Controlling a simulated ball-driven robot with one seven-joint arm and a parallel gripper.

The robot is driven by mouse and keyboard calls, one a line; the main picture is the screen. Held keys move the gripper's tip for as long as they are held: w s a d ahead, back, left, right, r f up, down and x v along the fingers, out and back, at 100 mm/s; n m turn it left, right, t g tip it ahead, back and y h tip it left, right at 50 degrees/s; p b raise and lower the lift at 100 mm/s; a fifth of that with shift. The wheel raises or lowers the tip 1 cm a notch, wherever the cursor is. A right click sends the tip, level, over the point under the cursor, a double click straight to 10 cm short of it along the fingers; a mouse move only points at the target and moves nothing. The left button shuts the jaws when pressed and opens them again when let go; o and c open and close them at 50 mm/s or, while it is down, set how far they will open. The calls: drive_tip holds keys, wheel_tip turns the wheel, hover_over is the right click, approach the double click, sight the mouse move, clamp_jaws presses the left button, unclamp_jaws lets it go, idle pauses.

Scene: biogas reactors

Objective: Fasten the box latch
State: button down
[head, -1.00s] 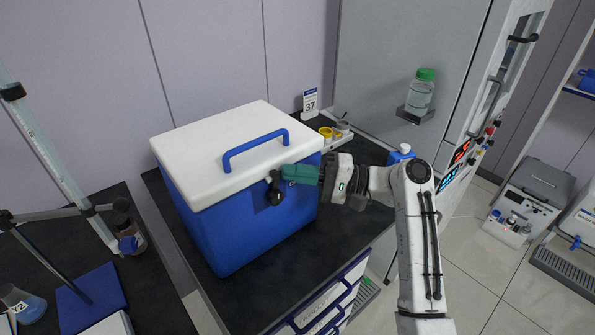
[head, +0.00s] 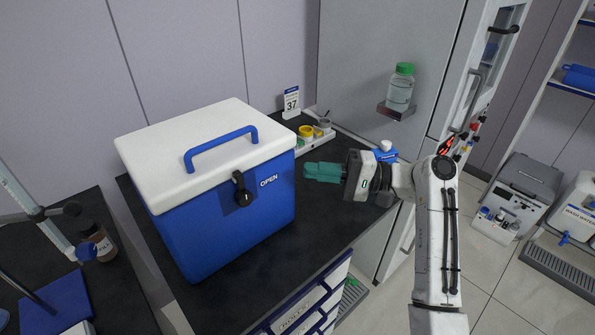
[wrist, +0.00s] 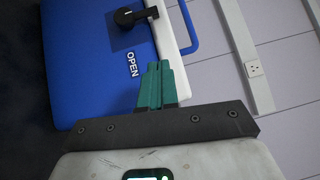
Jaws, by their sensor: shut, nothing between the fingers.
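The blue box (head: 215,235) with a white lid (head: 175,150) stands on the dark bench top, its lid down. The black latch (head: 242,188) is on its front face, left of the white word OPEN. It also shows in the wrist view (wrist: 126,18), where its lever reaches from the blue wall across the edge of the white lid. My gripper (head: 308,172) is shut and empty, with green fingers together, to the right of the box and clear of the latch. In the wrist view, the fingers (wrist: 157,66) point towards the box's front side.
A blue handle (head: 220,148) arches over the lid. Behind my gripper are a tray with yellow and grey cups (head: 312,132) and a sign with 37 (head: 291,103). The bench front right of the box is clear.

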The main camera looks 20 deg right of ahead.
drive_tip(key=shift+v, duration=1.3)
drive_tip(key=s+a+f+n+g+h, duration=0.1)
drive_tip(key=s+f+h, duration=0.2)
drive_tip(key=s+f, duration=0.35)
drive_tip(key=s+a+f+g+h, duration=0.2)
drive_tip(key=s+f+h, duration=0.15)
drive_tip(key=f, duration=0.65)
drive_tip(key=s+a+f+n+g+h, duration=0.1)
drive_tip(key=s+f+h, duration=0.2)
drive_tip(key=s+f, duration=0.45)
drive_tip(key=s+d+f+n+g+h, duration=0.1)
drive_tip(key=s+h, duration=0.3)
drive_tip(key=s, duration=0.4)
drive_tip(key=s+d+f+n+g+h, duration=0.2)
drive_tip(key=s+d+f+n+h, duration=0.1)
drive_tip(key=s, duration=0.6)
drive_tip(key=shift+s+d+g+h, duration=0.15)
drive_tip(key=shift+d+g+h, duration=0.2)
drive_tip(key=shift+d, duration=0.35)
